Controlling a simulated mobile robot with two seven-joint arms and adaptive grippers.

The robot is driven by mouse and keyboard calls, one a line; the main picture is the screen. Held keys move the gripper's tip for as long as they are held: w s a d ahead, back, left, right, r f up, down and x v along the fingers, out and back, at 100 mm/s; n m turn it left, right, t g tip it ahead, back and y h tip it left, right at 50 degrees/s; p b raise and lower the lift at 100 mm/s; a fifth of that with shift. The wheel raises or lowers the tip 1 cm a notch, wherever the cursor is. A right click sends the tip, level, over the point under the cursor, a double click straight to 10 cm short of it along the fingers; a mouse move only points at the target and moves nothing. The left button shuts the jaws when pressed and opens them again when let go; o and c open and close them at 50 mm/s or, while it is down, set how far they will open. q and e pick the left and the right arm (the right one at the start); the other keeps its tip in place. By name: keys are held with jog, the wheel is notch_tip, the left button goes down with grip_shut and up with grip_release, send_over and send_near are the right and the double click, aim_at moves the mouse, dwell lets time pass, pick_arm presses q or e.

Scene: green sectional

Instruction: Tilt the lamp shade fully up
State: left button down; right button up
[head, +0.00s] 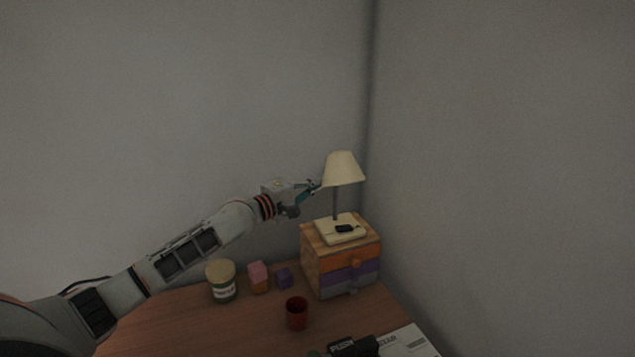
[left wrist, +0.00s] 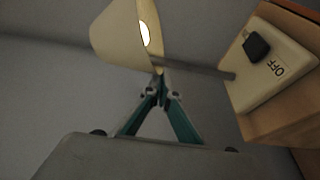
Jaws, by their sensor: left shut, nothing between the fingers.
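The lamp has a cream shade (head: 343,168) on a thin grey pole (head: 335,205), above a square cream base (head: 342,229). The base stands on a small drawer box. In the left wrist view the shade (left wrist: 112,38) shows its open underside with a lit bulb (left wrist: 144,33). The base there carries a black switch (left wrist: 257,47) and the word OFF. My left gripper (head: 318,185) is at the lower left edge of the shade. Its fingers (left wrist: 160,88) are shut with nothing between them, close to the shade's rim; I cannot tell whether they touch it. My right gripper is not in view.
The drawer box (head: 311,262) stands on the wooden table (head: 258,325) in the room's corner. A jar (head: 222,283), pink and orange blocks (head: 258,277), a purple block (head: 284,278) and a red cup (head: 297,313) stand nearby. Papers (head: 408,342) lie at the front right.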

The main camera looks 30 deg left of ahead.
pick_arm(q)
jog(key=shift+s+d+f, duration=0.15)
jog(key=shift+d+f, duration=0.05)
jog(key=shift+d, duration=0.05)
jog(key=v, duration=1.2)
jog(key=shift+a+r, duration=0.15)
jog(key=shift+a, duration=0.1)
